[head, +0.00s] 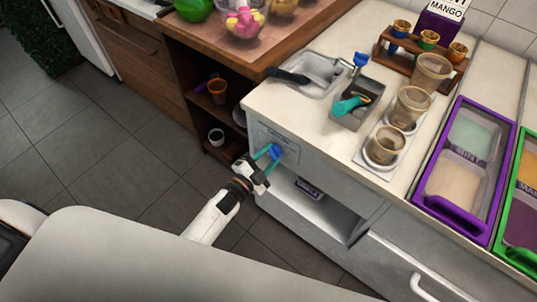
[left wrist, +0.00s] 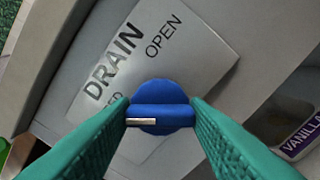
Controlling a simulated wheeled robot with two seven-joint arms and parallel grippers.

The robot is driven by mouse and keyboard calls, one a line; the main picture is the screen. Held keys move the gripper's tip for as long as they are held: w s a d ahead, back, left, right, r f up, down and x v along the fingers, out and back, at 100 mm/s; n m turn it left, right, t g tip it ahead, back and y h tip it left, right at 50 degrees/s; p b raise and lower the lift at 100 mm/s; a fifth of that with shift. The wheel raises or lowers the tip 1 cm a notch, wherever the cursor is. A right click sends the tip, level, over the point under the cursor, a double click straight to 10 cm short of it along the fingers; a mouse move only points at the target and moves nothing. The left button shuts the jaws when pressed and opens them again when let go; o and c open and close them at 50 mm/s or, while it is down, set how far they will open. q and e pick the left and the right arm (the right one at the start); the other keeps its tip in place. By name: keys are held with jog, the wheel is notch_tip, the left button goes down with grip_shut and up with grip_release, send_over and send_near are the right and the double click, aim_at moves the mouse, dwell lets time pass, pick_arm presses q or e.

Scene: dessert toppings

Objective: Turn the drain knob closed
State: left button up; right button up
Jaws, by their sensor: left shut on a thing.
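The blue drain knob (head: 275,150) is on the front panel of the white counter unit, and it also shows in the left wrist view (left wrist: 162,98). My left gripper (head: 268,153) is at the knob. In the left wrist view its teal fingers (left wrist: 162,112) are shut on the knob's raised bar, one on each side. The bar lies level in that view, with a silver mark at its left end. Behind is a label (left wrist: 128,62) reading DRAIN and OPEN; another word shows only its end, "ED", just left of the knob. My right gripper is not in view.
A sink (head: 318,72) is set in the counter above the knob. An open shelf (head: 310,205) lies below it, holding a small VANILLA-labelled box (head: 308,189). Clear cups (head: 411,106) stand to the right. The grey floor (head: 110,165) on the left is clear.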

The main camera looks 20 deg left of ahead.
pick_arm(q)
jog(key=shift+f+n, duration=0.1)
jog(key=shift+n, duration=0.5)
jog(key=o, duration=1)
jog(key=v, duration=1.2)
jog(key=shift+b, duration=0.3)
